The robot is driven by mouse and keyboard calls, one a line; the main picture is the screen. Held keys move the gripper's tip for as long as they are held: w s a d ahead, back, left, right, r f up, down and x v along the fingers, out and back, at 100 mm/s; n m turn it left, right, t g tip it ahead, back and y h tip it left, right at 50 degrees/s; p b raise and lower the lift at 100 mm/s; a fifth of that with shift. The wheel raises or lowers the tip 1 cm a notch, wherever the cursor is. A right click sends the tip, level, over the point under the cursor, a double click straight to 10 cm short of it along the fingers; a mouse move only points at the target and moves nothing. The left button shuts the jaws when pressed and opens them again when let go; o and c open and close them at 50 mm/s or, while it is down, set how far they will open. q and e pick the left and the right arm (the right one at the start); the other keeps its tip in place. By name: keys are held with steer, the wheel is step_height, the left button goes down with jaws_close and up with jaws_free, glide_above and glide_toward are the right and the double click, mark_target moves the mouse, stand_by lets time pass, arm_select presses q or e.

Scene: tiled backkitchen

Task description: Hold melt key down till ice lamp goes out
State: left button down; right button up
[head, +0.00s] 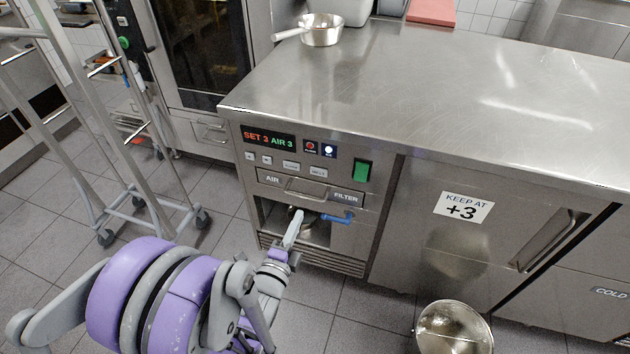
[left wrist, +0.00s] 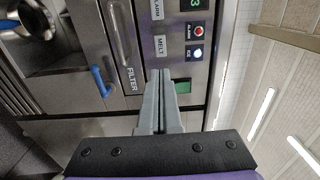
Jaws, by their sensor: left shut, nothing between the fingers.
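The melt key (head: 318,171) is a small pale key at the right end of the key row on the cabinet's control panel. It also shows in the left wrist view (left wrist: 160,47), marked MELT. The ice lamp (head: 328,150) is on a blue plate and looks lit white; it also shows in the left wrist view (left wrist: 197,54). My left gripper (head: 297,214) is shut and empty, in front of and below the panel. In the left wrist view its fingertips (left wrist: 160,72) appear just short of the melt key, seemingly apart from it. My right gripper is out of view.
A red alarm lamp (head: 310,146) sits beside the ice lamp. A green switch (head: 363,170) is right of the melt key. Below are the filter drawer handle (head: 305,193) and a blue lever (head: 337,218). A metal bucket (head: 452,330) stands on the floor; a trolley (head: 140,130) is left.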

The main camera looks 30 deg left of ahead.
mark_target(318, 172)
arm_select(q)
steer(key=x, duration=1.4)
steer(key=shift+d, duration=0.1)
steer(key=shift+w+b, duration=0.3)
steer(key=shift+w, duration=0.45)
steer(key=shift+w+a+r, duration=0.1)
steer(key=shift+a+r, duration=0.15)
steer(key=shift+a, duration=0.05)
stand_by(1.0)
stand_by(2.6)
